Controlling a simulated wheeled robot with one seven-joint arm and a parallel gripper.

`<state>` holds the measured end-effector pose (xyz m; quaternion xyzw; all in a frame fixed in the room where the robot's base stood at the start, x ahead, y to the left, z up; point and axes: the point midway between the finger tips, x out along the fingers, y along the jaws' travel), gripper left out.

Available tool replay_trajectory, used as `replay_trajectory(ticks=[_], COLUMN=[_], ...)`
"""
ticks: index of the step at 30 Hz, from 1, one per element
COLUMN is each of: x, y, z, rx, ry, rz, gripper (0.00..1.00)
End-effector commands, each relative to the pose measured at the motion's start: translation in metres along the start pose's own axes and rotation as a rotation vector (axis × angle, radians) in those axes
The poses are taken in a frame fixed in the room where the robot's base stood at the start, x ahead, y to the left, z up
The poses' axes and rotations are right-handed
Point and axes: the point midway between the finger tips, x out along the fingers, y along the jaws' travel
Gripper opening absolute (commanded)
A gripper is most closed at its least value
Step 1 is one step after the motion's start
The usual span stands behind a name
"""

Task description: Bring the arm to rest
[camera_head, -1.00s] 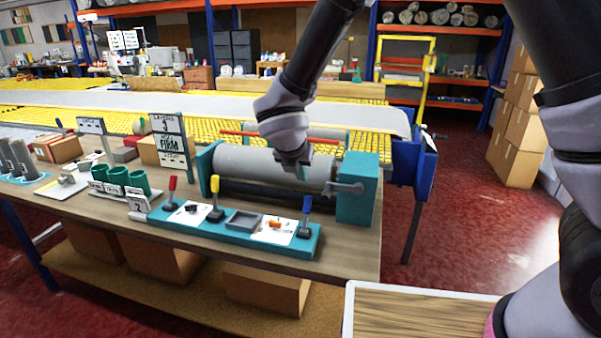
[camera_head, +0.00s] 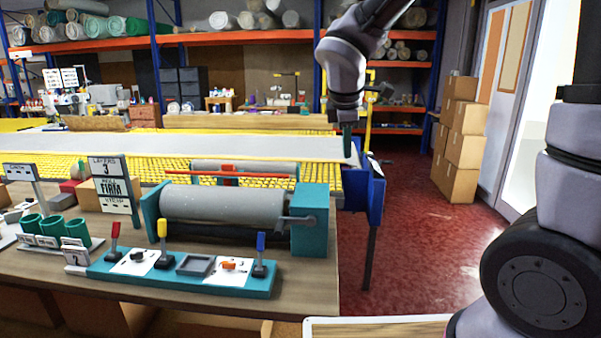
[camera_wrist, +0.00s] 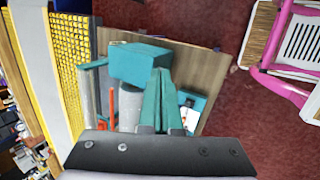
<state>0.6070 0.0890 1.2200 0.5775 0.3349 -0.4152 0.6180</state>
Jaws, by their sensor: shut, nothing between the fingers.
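My gripper (camera_head: 347,143) hangs at the end of my arm, pointing down, to the right of and above the teal-ended roller machine (camera_head: 225,208). In the wrist view its teal fingers (camera_wrist: 166,98) are together with nothing between them. The roller machine also shows below the fingers in the wrist view (camera_wrist: 140,63). My gripper is apart from the bench and the machine. My upper arm runs out of the top of the head view, and another part of my arm fills the right edge.
The wooden workbench (camera_head: 315,270) carries a teal lever panel (camera_head: 190,276), green cups (camera_head: 75,229) and a sign (camera_head: 113,182). A long table with a pale strip (camera_head: 215,147) stands behind. Stacked boxes (camera_head: 463,150) stand right. Red floor (camera_head: 420,250) is clear. A pink-framed cart (camera_wrist: 275,50) shows in the wrist view.

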Motion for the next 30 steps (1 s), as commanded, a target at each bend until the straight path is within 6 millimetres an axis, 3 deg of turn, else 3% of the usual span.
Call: replay_trajectory(ticks=[1, 6, 12, 15, 19, 30], x=[-0.015, -0.058, -0.103, -0.120, -0.132, -0.137], y=[0.001, -0.018, -0.050, -0.063, -0.072, -0.076], z=[0.031, 0.102, 0.151, 0.161, 0.166, 0.167], rx=[0.190, 0.806, 1.462, 1.697, 1.882, 1.951], ry=[0.013, 0.080, 0.205, 0.272, 0.333, 0.358], rz=[-0.009, -0.062, -0.117, -0.143, -0.170, -0.185], gripper=[0.00, 0.00, 0.00, 0.00, 0.00, 0.00])
